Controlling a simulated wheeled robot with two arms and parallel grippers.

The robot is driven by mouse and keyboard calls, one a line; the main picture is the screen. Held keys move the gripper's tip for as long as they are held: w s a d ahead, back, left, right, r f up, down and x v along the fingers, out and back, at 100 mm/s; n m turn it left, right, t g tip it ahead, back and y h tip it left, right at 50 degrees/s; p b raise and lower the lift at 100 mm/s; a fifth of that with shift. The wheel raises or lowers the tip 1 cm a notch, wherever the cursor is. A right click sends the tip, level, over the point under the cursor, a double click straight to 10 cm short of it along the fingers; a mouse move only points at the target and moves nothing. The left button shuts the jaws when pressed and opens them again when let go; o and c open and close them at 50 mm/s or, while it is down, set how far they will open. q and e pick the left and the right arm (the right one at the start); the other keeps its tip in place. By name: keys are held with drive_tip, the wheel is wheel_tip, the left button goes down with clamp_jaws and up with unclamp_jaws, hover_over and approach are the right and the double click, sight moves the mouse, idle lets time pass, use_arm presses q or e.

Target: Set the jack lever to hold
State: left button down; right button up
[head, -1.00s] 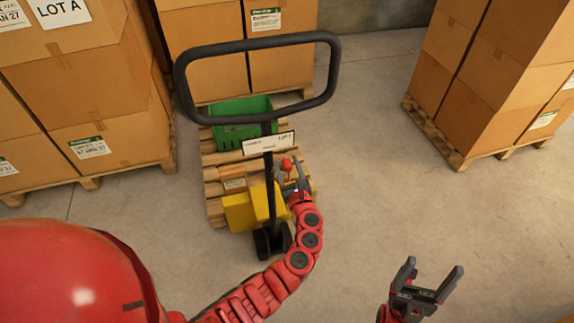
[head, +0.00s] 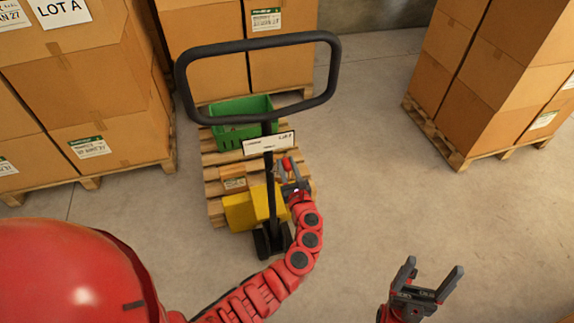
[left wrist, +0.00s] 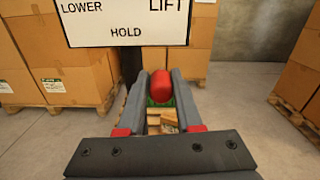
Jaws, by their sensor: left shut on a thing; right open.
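The jack lever ends in a red knob (head: 287,165), beside the black jack post (head: 269,190) and under a white sign (head: 268,143). In the left wrist view the sign (left wrist: 125,20) reads LOWER at left, LIFT at right and HOLD in the lower middle. There the red knob (left wrist: 161,84) sits between the two fingers, below the sign and right of the word HOLD. My left gripper (head: 292,178) is shut on the knob. The lever's rod is mostly hidden. My right gripper (head: 430,281) is open and empty, low at the right.
The jack's black loop handle (head: 334,60) rises above the lever. Behind the post are a yellow part (head: 240,212), a wooden pallet (head: 212,175) and a green crate (head: 225,137). Stacked cartons (head: 110,130) stand left, behind and right (head: 490,85). The floor at right (head: 380,160) is clear.

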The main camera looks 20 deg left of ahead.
use_arm(q)
drive_tip(key=shift+s+f, duration=0.1)
drive_tip(key=shift+f, duration=0.05)
idle(0.8)
drive_tip(key=a+n+b, duration=0.1)
drive_tip(key=n, duration=0.1)
drive_tip(key=s+n+b, duration=0.1)
drive_tip(key=n+b, duration=0.1)
drive_tip(key=s+a+r+n+b, duration=0.1)
drive_tip(key=n, duration=0.1)
drive_tip(key=shift+a+r, duration=0.1)
drive_tip(key=shift+a, duration=0.25)
drive_tip(key=shift+s+a+r+n+b, duration=0.2)
drive_tip(key=shift+a+n+b, duration=0.1)
drive_tip(key=shift+n+b, duration=0.5)
drive_tip(key=c, duration=1)
unclamp_jaws()
drive_tip(key=o, duration=0.4)
drive_tip(key=shift+w+a, duration=0.1)
drive_tip(key=shift+w, duration=0.05)
